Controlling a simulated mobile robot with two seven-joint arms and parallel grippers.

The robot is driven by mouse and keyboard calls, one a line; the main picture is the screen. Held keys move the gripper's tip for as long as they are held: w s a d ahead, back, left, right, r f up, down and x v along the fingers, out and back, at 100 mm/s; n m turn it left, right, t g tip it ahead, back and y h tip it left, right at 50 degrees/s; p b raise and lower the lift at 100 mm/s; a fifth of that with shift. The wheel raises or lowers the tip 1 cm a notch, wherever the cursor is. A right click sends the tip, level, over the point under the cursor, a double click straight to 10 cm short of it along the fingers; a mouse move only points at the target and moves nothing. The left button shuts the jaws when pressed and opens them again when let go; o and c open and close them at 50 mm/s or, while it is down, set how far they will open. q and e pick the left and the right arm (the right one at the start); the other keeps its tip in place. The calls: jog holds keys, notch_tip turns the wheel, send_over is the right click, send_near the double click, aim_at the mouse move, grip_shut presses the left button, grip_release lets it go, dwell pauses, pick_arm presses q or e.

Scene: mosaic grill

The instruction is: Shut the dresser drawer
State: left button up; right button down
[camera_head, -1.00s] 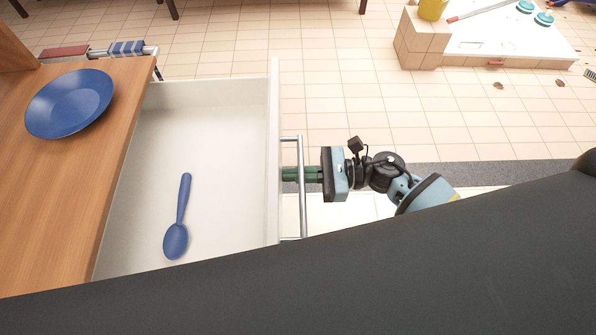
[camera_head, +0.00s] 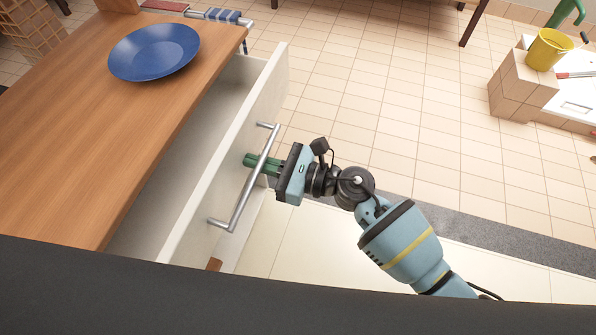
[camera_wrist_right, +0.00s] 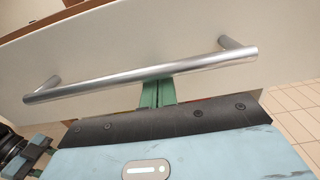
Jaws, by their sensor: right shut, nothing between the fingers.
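The white dresser drawer (camera_head: 222,172) stands partly open under the wooden dresser top (camera_head: 110,130). Its metal bar handle (camera_head: 244,193) runs along the front panel. My right gripper (camera_head: 250,161) is shut and empty, its green fingers reaching past the handle bar toward the drawer front. In the right wrist view the green fingers (camera_wrist_right: 157,93) pass behind the handle (camera_wrist_right: 140,79) and end at or close to the white front panel (camera_wrist_right: 120,45); I cannot tell if they touch it.
A blue plate (camera_head: 154,52) sits on the dresser top. A yellow bucket (camera_head: 549,49) stands on a tiled block (camera_head: 522,92) at the far right. The tiled floor (camera_head: 390,110) right of the drawer is clear. A dark surface fills the bottom edge.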

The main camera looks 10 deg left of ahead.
jog(key=b, duration=0.3)
send_over(213, 151)
jog(key=s+d, duration=0.3)
jog(key=shift+s+f, duration=0.1)
jog(key=shift+s, duration=0.1)
jog(key=shift+a, duration=0.3)
pick_arm(q)
notch_tip(213, 151, down, 3)
jog(key=shift+f, duration=0.1)
pick_arm(e)
jog(key=shift+a+r, duration=0.1)
jog(key=shift+r, duration=0.2)
